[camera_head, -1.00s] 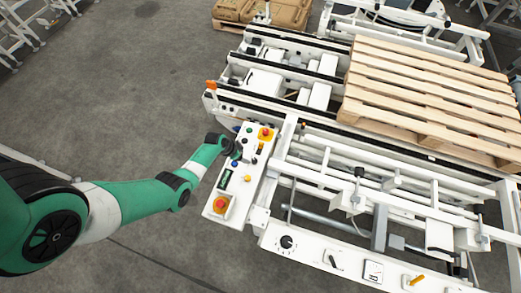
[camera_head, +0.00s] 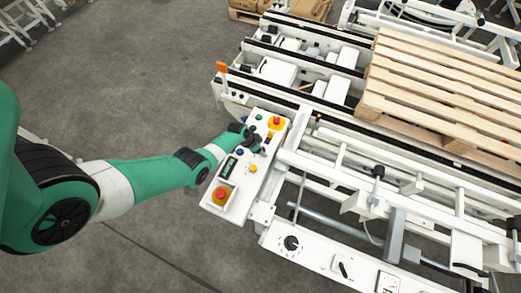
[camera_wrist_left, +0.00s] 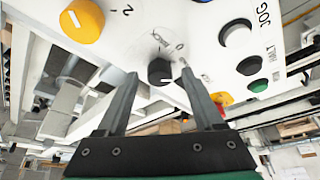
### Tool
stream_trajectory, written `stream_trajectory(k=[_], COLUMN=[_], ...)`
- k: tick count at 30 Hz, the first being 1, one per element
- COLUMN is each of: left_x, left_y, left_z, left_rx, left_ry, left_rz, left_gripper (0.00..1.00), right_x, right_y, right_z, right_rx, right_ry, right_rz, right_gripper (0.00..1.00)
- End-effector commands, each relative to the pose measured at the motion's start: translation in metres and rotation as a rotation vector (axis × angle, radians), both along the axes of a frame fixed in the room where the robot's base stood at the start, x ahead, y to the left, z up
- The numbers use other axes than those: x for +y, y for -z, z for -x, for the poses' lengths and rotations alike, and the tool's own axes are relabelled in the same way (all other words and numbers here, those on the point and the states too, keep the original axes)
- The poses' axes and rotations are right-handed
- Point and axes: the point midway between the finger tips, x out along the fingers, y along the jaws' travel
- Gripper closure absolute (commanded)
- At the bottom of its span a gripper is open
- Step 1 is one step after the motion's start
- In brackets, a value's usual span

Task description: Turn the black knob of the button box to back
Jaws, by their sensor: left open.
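The button box (camera_head: 236,172) is a white panel with several coloured buttons, standing at the near left corner of the machine. My left gripper (camera_head: 254,146) reaches over its middle from the left, and covers the black knob in the head view. In the left wrist view the black knob (camera_wrist_left: 160,71) shows a small white mark, with printed marks on the white panel beside it. The open fingers of my left gripper (camera_wrist_left: 159,76) stand on either side of the knob, with a gap visible at each side. I cannot tell how deep they reach. My right gripper is out of view.
A yellow knob (camera_wrist_left: 83,20) sits left of the black knob in the wrist view; black and green buttons (camera_wrist_left: 259,85) sit to the right. A wooden pallet (camera_head: 430,100) lies on the conveyor.

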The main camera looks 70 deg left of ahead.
Motion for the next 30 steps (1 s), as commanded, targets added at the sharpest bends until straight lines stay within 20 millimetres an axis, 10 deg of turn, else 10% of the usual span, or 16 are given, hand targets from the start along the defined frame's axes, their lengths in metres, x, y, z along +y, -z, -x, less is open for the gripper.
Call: stream_trajectory(k=[7,18,30], left_x=[-0.0002,-0.0002,-0.001], left_y=[-0.0003,-0.0001,-0.0002], left_z=[-0.0001,0.0,0.0002], left_rx=[0.0,0.001,0.002], left_ry=[0.0,0.0,-0.033], left_rz=[0.0,0.0,0.0], left_gripper=[0.35,1.0,1.0], right_x=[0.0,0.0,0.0], right_y=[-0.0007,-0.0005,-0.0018], right_z=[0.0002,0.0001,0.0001], right_rx=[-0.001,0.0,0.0], right_ry=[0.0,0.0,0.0], right_rz=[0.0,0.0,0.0], right_gripper=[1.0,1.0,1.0])
